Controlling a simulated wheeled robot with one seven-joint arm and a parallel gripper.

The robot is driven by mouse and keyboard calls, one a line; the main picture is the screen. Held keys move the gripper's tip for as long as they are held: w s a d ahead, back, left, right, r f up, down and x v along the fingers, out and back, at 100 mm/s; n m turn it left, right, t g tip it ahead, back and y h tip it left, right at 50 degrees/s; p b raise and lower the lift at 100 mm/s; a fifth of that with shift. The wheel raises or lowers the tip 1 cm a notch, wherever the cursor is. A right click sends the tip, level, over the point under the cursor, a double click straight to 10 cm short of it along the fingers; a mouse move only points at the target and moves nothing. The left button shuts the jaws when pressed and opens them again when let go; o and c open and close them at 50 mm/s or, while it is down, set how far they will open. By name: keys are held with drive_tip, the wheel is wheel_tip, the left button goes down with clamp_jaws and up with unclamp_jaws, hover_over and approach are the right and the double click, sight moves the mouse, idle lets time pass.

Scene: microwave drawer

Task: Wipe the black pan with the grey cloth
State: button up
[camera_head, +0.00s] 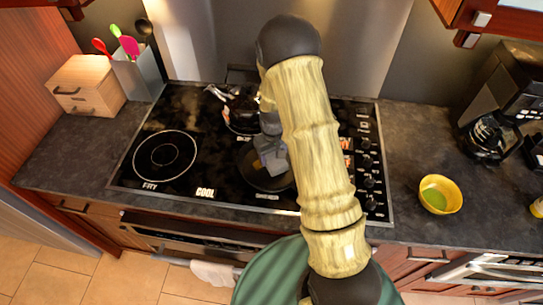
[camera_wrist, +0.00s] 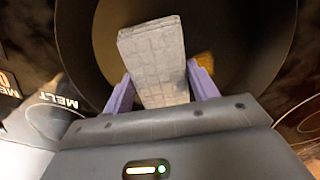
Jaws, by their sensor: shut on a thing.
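The black pan (camera_head: 258,178) sits on the front middle of the cooktop, partly hidden behind my arm. In the wrist view the pan's dark wall (camera_wrist: 262,40) curves around the cloth, and a yellowish patch (camera_wrist: 205,60) shows inside. My gripper (camera_wrist: 160,85) is over the pan and shut on the grey cloth (camera_wrist: 152,50), with one purple finger on each side of it. The cloth also shows in the head view (camera_head: 271,154), inside the pan's outline. I cannot tell whether the cloth touches the pan's bottom.
A pot (camera_head: 240,118) stands behind the pan on the black cooktop (camera_head: 190,125). A wooden box (camera_head: 86,85) and a utensil holder (camera_head: 140,75) are at the left. A yellow bowl (camera_head: 440,194) and a coffee maker (camera_head: 500,105) are on the right counter. The cooktop's left side is clear.

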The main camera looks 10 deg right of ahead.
sight(271, 166)
drive_tip(key=shift+r, duration=0.1)
drive_tip(key=shift+r, duration=0.3)
idle(0.3)
drive_tip(key=shift+s+d, duration=0.3)
drive_tip(key=shift+s, duration=0.35)
drive_tip(key=shift+s+d, duration=0.25)
drive_tip(key=shift+s, duration=0.4)
drive_tip(key=shift+a+f, duration=0.15)
drive_tip(key=shift+s+a+f, duration=0.1)
drive_tip(key=shift+s+a, duration=0.15)
drive_tip(key=shift+a, duration=0.35)
drive_tip(key=shift+s+a+f, duration=0.1)
drive_tip(key=shift+s+a, duration=0.15)
drive_tip(key=shift+a, duration=0.3)
drive_tip(key=shift+w+d+f, duration=0.1)
drive_tip(key=shift+w+d, duration=0.15)
drive_tip(key=shift+d, duration=0.4)
drive_tip(key=shift+w+d, duration=0.25)
drive_tip(key=shift+d, duration=0.4)
drive_tip(key=shift+b, duration=0.3)
